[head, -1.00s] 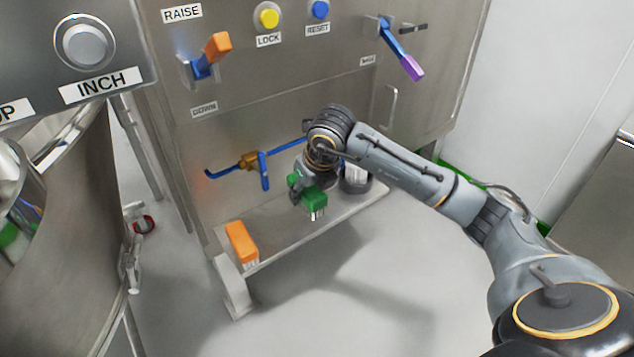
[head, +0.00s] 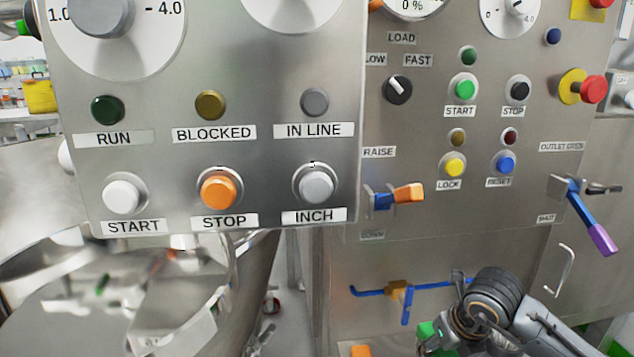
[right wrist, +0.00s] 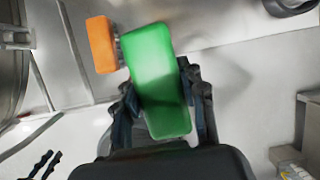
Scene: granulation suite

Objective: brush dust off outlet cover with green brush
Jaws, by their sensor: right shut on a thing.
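My right gripper (right wrist: 165,98) is shut on the green brush (right wrist: 158,80), whose block lies between the two fingers in the right wrist view. In the head view the green brush (head: 430,332) shows only partly at the bottom, beside my right gripper. Its bristles are hidden from both views. Two dark prongs, apparently my left gripper (right wrist: 41,164), stand apart at the lower left of the right wrist view with nothing seen between them. I cannot pick out the outlet cover for certain; an "OUTLET OPEN" label (head: 562,147) is on the right panel.
An orange brush (right wrist: 102,44) lies on the shelf, close to the green one in the picture. A control box (head: 260,175) fills the upper left, above a steel vessel (head: 50,320). A blue-and-purple lever (head: 590,220) and blue-and-orange lever (head: 395,196) stick out of the right panel.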

